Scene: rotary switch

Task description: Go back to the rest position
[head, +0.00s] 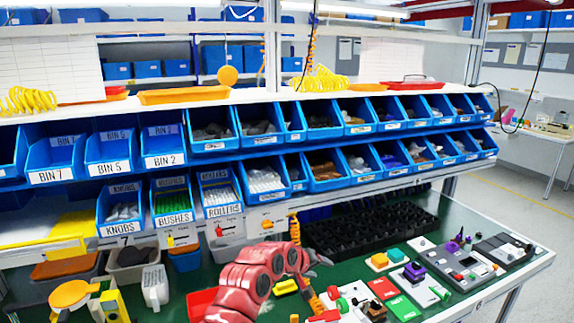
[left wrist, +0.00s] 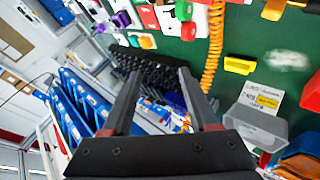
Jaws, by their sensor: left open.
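My left arm reaches in red from the bottom of the head view, and its gripper (head: 320,259) is small and partly hidden by the arm, above the green bench (head: 222,262). In the left wrist view the two dark fingers of the left gripper (left wrist: 159,75) stand wide apart with nothing held between them. Beyond them are the black grid tray and blue bins. A purple knob (head: 414,271) sits on a white plate to the right of the gripper. A grey panel (head: 470,268) with another purple knob lies farther right. My right gripper is not in view.
Two rows of blue bins (head: 107,153) stand behind the bench. A black grid tray (head: 372,226) lies below them. An orange coiled cord (left wrist: 213,50) and a yellow block (left wrist: 240,65) are near the gripper. Several switch plates crowd the bench's right side.

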